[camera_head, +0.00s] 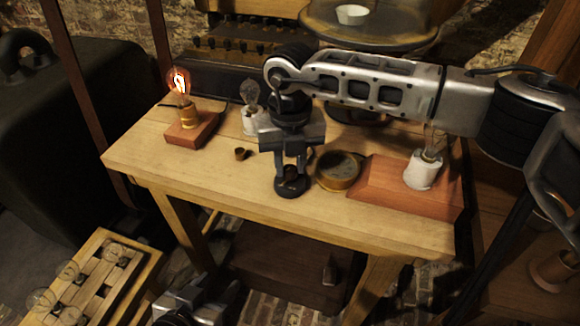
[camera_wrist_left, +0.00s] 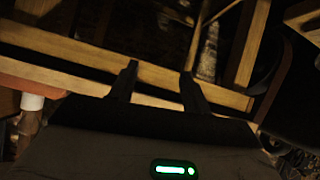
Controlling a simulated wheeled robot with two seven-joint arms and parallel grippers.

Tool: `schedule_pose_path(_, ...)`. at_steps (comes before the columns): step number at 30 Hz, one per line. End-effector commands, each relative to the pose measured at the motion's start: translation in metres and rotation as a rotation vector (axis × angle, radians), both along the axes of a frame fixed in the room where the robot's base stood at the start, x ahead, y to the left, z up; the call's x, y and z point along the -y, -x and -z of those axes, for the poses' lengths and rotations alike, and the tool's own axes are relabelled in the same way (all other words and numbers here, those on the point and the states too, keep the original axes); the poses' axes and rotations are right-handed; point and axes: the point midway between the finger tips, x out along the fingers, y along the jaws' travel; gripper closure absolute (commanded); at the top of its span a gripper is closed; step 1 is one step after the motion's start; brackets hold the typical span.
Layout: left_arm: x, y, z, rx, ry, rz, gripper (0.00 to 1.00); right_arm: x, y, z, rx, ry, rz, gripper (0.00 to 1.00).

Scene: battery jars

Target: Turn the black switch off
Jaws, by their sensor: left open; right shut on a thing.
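The black switch (camera_head: 291,193) is a small round black base with a brownish knob on the wooden table near its front edge. My right gripper (camera_head: 291,172) points down over it, its fingers closed around the knob, which they partly hide. A lit bulb (camera_head: 180,82) glows orange on a reddish wooden block (camera_head: 190,132) at the table's left end. My left gripper is low in front of the table, partly cut off at the bottom of the head view. In the left wrist view its fingers (camera_wrist_left: 158,82) are apart with nothing between them.
On the wooden table (camera_head: 225,181) are a small brass piece (camera_head: 240,154), a round brass-rimmed dial (camera_head: 339,170), an unlit bulb in a white socket (camera_head: 252,122), and another white socket (camera_head: 422,170) on a reddish board. A wooden crate (camera_head: 88,283) with bulbs stands lower left.

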Motion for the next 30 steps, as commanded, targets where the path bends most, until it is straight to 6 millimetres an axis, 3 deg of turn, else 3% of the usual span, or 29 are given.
schedule_pose_path(16, 0.005, 0.002, 0.021, 0.022, 0.059, -0.015, 0.52, 0.0, -0.001, 0.002, 0.004, -0.002, -0.519, 0.97)
schedule_pose_path(30, 0.006, -0.001, 0.026, 0.063, 0.054, -0.006, 0.52, 0.0, -0.001, 0.0, 0.005, -0.001, -0.958, 0.97)
